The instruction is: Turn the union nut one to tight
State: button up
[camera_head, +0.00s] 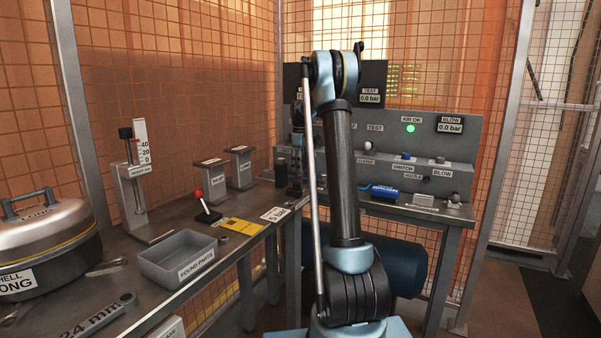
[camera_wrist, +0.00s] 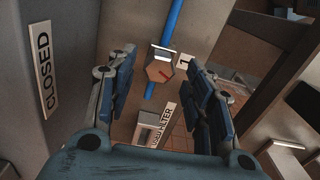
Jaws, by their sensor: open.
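In the wrist view a hexagonal union nut (camera_wrist: 159,70) with a red mark sits on a blue pipe (camera_wrist: 171,25). A label with a 1 (camera_wrist: 183,60) is beside it. My gripper (camera_wrist: 160,78) is open, with one blue-padded finger to the left of the nut and one to the right. Gaps show between the fingers and the nut; how far the nut lies beyond the fingertips is unclear. In the head view my arm hides the nut, and the gripper cannot be made out clearly.
In the wrist view a CLOSED sign (camera_wrist: 45,70) is on a grey surface at left, and a USED FILTER box (camera_wrist: 148,128) is below the nut. In the head view a test panel (camera_head: 455,150) stands right of my arm, and a found-parts tray (camera_head: 165,275) is on the left bench.

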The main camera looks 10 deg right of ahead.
jog(key=shift+f, duration=1.05)
jog(key=c, duration=1)
jog(key=shift+d, duration=0.1)
jog(key=shift+c, duration=0.2)
jog(key=shift+m, duration=0.3)
jog(key=m, duration=1.1)
jog(key=shift+m, duration=0.3)
